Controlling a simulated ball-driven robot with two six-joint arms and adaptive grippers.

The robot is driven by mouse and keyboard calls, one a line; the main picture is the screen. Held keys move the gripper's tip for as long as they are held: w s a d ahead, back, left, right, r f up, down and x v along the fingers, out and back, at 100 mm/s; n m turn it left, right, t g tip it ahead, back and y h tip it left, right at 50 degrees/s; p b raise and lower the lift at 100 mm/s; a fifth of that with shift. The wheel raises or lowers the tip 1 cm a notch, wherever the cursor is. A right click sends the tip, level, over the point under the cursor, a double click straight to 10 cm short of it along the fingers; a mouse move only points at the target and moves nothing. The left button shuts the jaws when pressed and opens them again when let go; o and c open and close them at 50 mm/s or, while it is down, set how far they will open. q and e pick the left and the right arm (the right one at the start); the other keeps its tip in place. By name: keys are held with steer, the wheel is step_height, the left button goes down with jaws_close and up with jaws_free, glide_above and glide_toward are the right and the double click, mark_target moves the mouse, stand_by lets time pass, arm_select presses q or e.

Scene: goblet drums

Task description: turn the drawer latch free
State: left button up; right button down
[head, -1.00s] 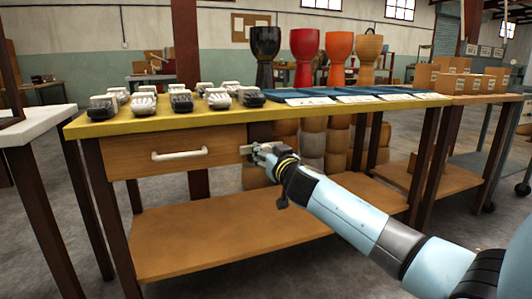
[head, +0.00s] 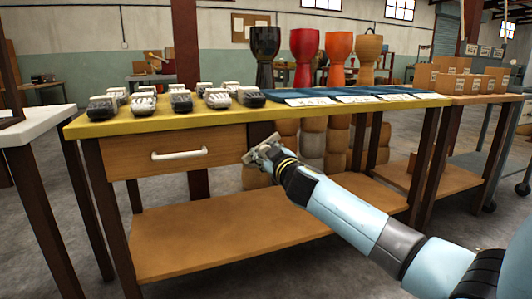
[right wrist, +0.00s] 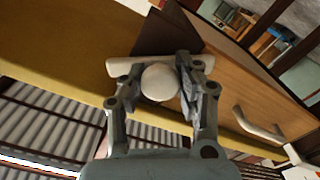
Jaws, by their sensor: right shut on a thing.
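The wooden drawer (head: 213,150) under the yellow tabletop is closed, with a white bar handle (head: 180,155); the handle also shows in the right wrist view (right wrist: 257,124). The latch is a pale flat bar (right wrist: 122,67) with a round knob (right wrist: 160,82), at the drawer's right end. My right gripper (head: 256,153) is at that end of the drawer. In the right wrist view its fingers (right wrist: 158,84) are shut on the knob, one on each side. In the head view the gripper largely hides the latch. My left gripper is out of view.
The yellow tabletop (head: 90,129) carries several black-and-white pieces at left. Several goblet drums, including a red one (head: 303,50), stand at the back, behind a blue cloth with white cards. A lower wooden shelf (head: 210,235) is bare in front. A white table (head: 35,125) stands at left.

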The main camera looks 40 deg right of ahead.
steer(key=shift+n, duration=1.9)
steer(key=n, duration=0.2)
steer(key=shift+n+p, duration=0.4)
steer(key=n, duration=0.3)
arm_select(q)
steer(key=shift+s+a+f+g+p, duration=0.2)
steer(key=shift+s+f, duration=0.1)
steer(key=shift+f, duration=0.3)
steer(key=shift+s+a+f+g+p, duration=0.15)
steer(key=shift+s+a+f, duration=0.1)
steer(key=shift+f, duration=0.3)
arm_select(e)
steer(key=shift+f+n, duration=0.1)
steer(key=shift+n, duration=1.2)
steer(key=c, duration=0.9)
jaws_free()
